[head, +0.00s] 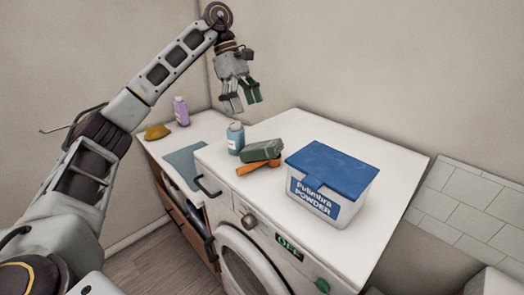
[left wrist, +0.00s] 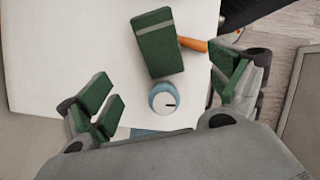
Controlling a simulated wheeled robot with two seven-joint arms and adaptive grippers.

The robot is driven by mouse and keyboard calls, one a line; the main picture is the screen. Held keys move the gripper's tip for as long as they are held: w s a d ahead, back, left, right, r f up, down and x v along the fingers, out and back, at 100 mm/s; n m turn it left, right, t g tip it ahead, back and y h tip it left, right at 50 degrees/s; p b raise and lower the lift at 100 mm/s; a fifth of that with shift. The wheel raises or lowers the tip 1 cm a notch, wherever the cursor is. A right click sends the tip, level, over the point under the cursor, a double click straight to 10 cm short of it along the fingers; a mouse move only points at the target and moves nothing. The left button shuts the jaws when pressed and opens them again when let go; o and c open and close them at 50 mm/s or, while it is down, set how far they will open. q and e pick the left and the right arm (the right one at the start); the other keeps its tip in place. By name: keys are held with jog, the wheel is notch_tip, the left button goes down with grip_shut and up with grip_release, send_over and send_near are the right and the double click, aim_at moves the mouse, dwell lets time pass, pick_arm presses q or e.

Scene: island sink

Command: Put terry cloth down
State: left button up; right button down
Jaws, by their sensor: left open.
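A green folded block with a pale stripe, which looks like the terry cloth (head: 262,150), lies on the white washing machine top, beside an orange-handled item. In the left wrist view the cloth (left wrist: 159,48) shows at the upper middle, between the fingers but farther off. My left gripper (head: 243,101) is open and empty, raised above the machine's back edge; it frames the wrist view from both sides (left wrist: 165,92). It does not touch the cloth. My right gripper is not in view.
A blue-lidded powder box (head: 325,180) stands to the right. A purple bottle (head: 181,111) and a yellow item (head: 157,132) sit on the left counter.

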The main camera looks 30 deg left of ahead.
pick_arm(q)
send_over(260, 144)
jog(key=a, duration=0.2)
notch_tip(260, 144, down, 6)
jog(key=shift+f, duration=0.25)
jog(key=shift+s+d+f, duration=0.1)
jog(key=shift+d+f, duration=0.1)
jog(key=shift+f, duration=0.4)
jog(key=shift+d+f, duration=0.1)
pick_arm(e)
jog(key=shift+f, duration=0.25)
pick_arm(q)
jog(key=shift+p+x, duration=0.4)
jog(key=shift+x, duration=2.2)
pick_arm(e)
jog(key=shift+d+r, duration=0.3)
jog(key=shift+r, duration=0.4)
